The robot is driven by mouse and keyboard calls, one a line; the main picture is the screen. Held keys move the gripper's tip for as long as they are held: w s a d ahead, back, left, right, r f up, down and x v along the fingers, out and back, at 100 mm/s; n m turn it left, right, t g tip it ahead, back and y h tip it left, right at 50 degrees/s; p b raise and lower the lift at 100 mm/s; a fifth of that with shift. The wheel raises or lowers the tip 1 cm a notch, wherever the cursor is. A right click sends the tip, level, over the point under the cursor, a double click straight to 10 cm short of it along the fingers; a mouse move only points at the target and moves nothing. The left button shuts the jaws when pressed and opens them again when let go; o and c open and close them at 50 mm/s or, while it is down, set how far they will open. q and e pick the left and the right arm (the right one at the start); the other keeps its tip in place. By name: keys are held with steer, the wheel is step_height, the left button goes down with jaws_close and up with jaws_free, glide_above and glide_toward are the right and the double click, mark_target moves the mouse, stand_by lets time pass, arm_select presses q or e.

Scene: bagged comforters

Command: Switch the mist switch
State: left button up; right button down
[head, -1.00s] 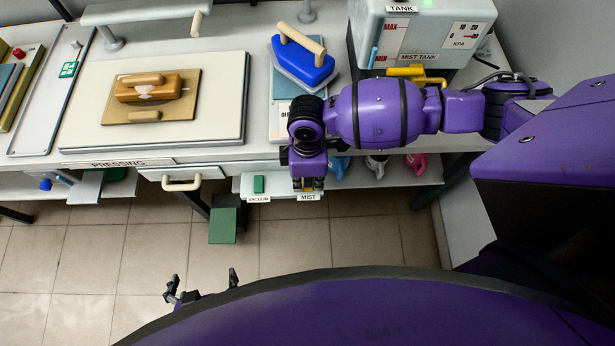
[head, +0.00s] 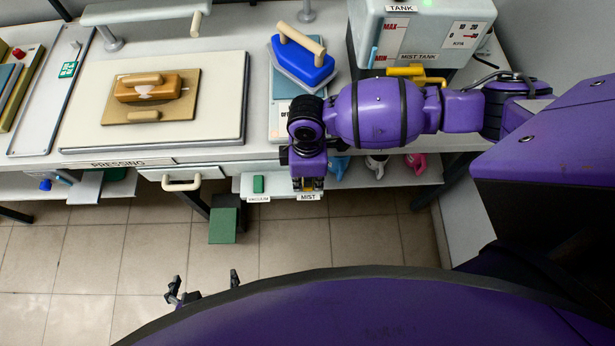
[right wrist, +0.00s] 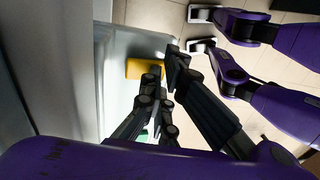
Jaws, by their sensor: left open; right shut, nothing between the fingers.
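The mist switch is a yellow block (right wrist: 145,69) on a pale panel in the right wrist view. In the head view only a bit of yellow (head: 309,189) shows at my right gripper, just above the MIST label (head: 308,197). My right gripper (head: 308,185) is shut and empty. In the right wrist view its fingertips (right wrist: 165,74) are right beside the yellow switch; I cannot tell whether they touch it. Which way the switch is set cannot be told. My left gripper (head: 203,284) is open and empty, low above the floor, partly hidden by my body.
A green vacuum switch (head: 258,184) sits left of the MIST label. A drawer handle (head: 182,183) and a green pedal (head: 223,225) are further left. Above are the pressing board (head: 220,125), a blue iron (head: 305,66) and the mist tank (head: 424,35).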

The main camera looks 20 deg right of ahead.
steer(key=shift+w+d+r+p, duration=0.1)
steer(key=shift+w+r+p, duration=0.1)
steer(key=shift+r+p, duration=0.85)
steer(key=shift+w+r+p, duration=0.2)
steer(key=shift+r+p, duration=0.2)
steer(key=shift+r, duration=1.15)
arm_select(q)
steer(key=w+r+t, duration=0.1)
steer(key=w+r, duration=0.3)
steer(key=r, duration=0.1)
arm_select(e)
steer(key=shift+f, duration=0.15)
steer(key=shift+r, duration=0.2)
step_height(320, 180, up, 12)
steer(key=w, duration=0.1)
steer(key=shift+w+d+f, duration=0.15)
steer(key=shift+w+d, duration=0.05)
steer(key=shift+w, duration=0.1)
